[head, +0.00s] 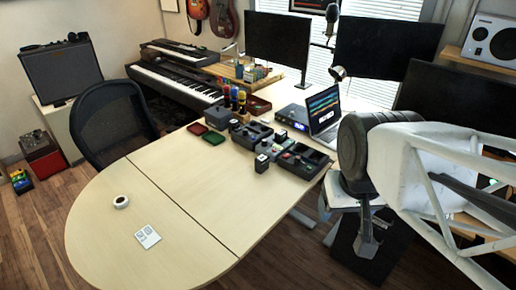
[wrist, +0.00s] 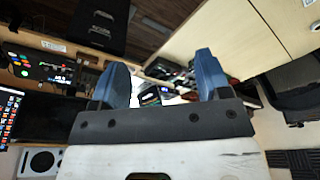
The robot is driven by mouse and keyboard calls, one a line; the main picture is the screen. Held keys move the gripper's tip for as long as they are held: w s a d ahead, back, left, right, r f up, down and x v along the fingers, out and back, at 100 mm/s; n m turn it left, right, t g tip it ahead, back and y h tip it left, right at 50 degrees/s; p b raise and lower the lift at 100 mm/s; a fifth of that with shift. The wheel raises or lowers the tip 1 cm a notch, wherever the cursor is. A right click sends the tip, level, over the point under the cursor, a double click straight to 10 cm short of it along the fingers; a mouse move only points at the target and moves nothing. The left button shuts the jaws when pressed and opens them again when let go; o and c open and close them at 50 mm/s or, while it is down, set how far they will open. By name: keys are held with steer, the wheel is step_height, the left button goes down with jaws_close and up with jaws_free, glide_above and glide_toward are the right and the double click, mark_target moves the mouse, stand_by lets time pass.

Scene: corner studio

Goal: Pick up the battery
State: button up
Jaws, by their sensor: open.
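No object is plainly readable as the battery. A small dark block with a pale top (head: 262,163) stands on the table just in front of the pedals and may be the battery; its label is too small to read. My gripper (head: 368,240) hangs off the right side of the table, apart from that block. In the wrist view my gripper's two blue fingers (wrist: 161,62) are spread wide with nothing held. A small dark item with a pale face (wrist: 150,97) shows beyond the fingers; I cannot tell whether it is the same block.
The light wooden table (head: 150,185) has clear room at its front, with a tape roll (head: 121,202) and a white card (head: 147,237). Dark pedals (head: 252,134), red and green trays (head: 214,138) and a laptop (head: 325,110) crowd the back. An office chair (head: 108,118) stands left.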

steer(key=shift+w, duration=0.1)
steer(key=m+g, duration=0.3)
steer(key=m, duration=0.6)
glide_above(262, 158)
step_height(262, 158, down, 26)
steer(key=shift+d+r, duration=0.15)
steer(key=shift+w+f, duration=0.2)
steer(key=shift+f, duration=0.15)
steer(key=shift+f, duration=1.25)
steer(key=shift+f, duration=0.1)
